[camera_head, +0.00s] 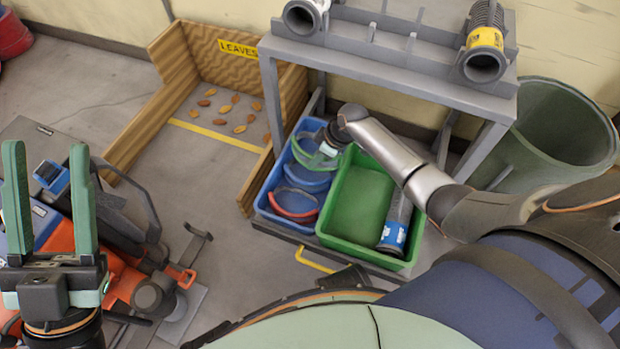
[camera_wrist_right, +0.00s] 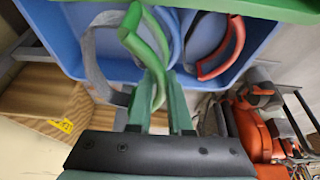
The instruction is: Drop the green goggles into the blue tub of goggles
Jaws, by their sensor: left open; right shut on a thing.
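The green goggles (camera_head: 305,154) are in my right gripper (camera_head: 326,148), over the back part of the blue tub (camera_head: 262,203). In the right wrist view the gripper (camera_wrist_right: 158,88) is shut on the green goggles (camera_wrist_right: 145,38), with the blue tub (camera_wrist_right: 262,42) behind them. Red goggles (camera_head: 293,213) and blue goggles (camera_head: 305,181) lie in the tub. The right wrist view also shows grey goggles (camera_wrist_right: 92,62) there. I cannot tell whether the green goggles touch the others. My left gripper (camera_head: 47,150) is open and empty at the far left.
A green tub (camera_head: 352,200) holding a cylinder with a blue label (camera_head: 394,232) stands beside the blue tub under a grey bench (camera_head: 400,75). A wooden leaf bay (camera_head: 175,60), a large green bin (camera_head: 560,130) and an orange machine (camera_head: 105,285) stand around.

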